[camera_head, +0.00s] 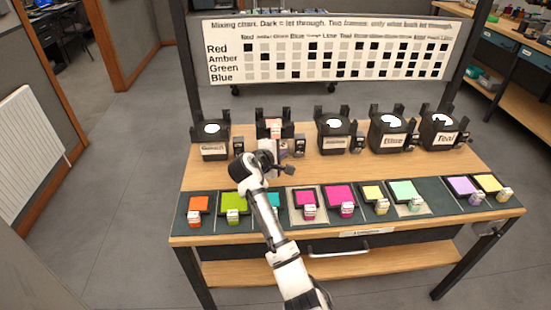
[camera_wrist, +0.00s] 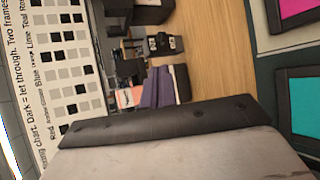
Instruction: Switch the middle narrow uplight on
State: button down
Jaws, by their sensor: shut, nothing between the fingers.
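Several black uplights stand in a row along the back of the bench. The first three from the left, the left one (camera_head: 212,140), the second (camera_head: 265,129) and the third (camera_head: 334,132), look narrower than the two at the right. The second has a pinkish frame (camera_head: 276,126) in its top. Its switch box (camera_head: 300,146) stands at its right side; it also shows in the wrist view (camera_wrist: 164,44). My gripper (camera_head: 283,150) is shut and empty in front of the second uplight, left of that switch box. Its purplish fingers (camera_wrist: 163,86) show in the wrist view. The switch position is too small to tell.
Wider uplights labelled Blue (camera_head: 391,136) and Teal (camera_head: 440,132) stand at the right. Coloured frames, such as an orange one (camera_head: 198,205), lie along the front. A mixing chart (camera_head: 330,50) stands behind. A strip of bare wood lies between uplights and frames.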

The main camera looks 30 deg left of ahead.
jog(key=shift+v, duration=2.25)
jog(key=shift+a, duration=0.1)
